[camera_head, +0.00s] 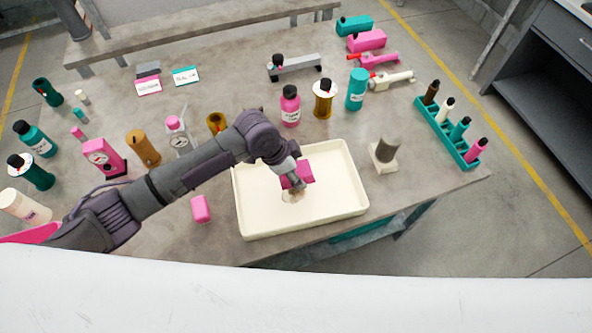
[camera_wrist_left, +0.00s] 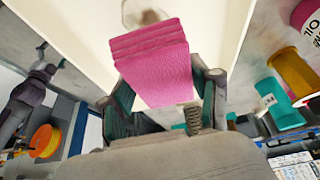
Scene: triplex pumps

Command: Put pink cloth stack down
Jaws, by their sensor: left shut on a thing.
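The pink cloth stack (camera_head: 303,171) is in my left gripper (camera_head: 296,181), over the cream tray (camera_head: 350,205) in the head view. In the left wrist view the pink cloth stack (camera_wrist_left: 155,62) shows as several folded layers between the two fingers of the left gripper (camera_wrist_left: 162,90), which is shut on it. The cream tray (camera_wrist_left: 75,35) lies beyond the stack there. The gripper and arm hide part of the stack and tray in the head view. I cannot tell whether the stack touches the tray floor. My right gripper is not in view.
A small round pale brown patch or dish (camera_head: 292,196) is in the tray. Bottles, including a pink one (camera_head: 290,106), stand behind. The tray's right half looks clear.

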